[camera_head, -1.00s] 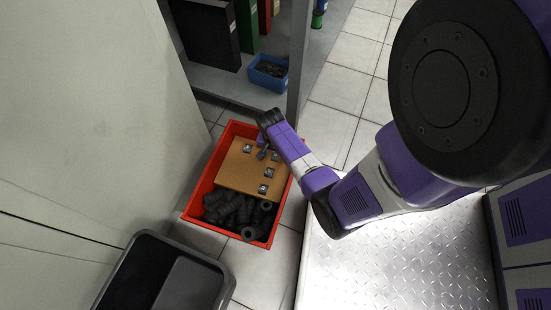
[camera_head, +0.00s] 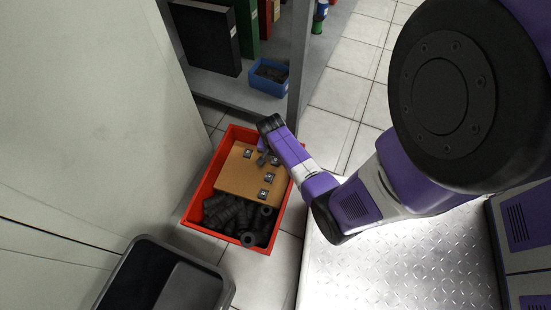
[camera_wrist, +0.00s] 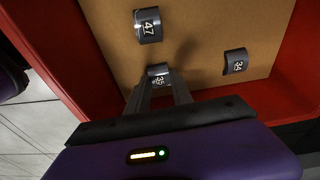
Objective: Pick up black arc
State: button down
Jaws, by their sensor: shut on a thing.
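A dark arc marked 35 (camera_wrist: 158,72) is between the fingertips of my gripper (camera_wrist: 159,84) in the wrist view. The gripper is shut on it, and the fingers hide part of it. I cannot tell whether the arc is clear of the board. Other dark arcs lie on the tan board, one marked 47 (camera_wrist: 148,26) and one marked 34 (camera_wrist: 235,62). In the head view my gripper (camera_head: 262,158) reaches down over the tan board (camera_head: 236,178), among several small dark arcs such as this one (camera_head: 263,194).
The board lies in a red crate (camera_head: 190,212) on the tiled floor. Black ring-shaped parts (camera_head: 236,217) fill the crate's near end. A grey wall panel stands at the left, a shelf post (camera_head: 299,65) behind, and a black bin (camera_head: 150,275) in front.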

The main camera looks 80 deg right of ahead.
aim_at(276, 160)
notch_tip(276, 160, up, 20)
jog(key=p, duration=1)
jog(key=shift+p, duration=0.35)
jog(key=shift+f, duration=0.1)
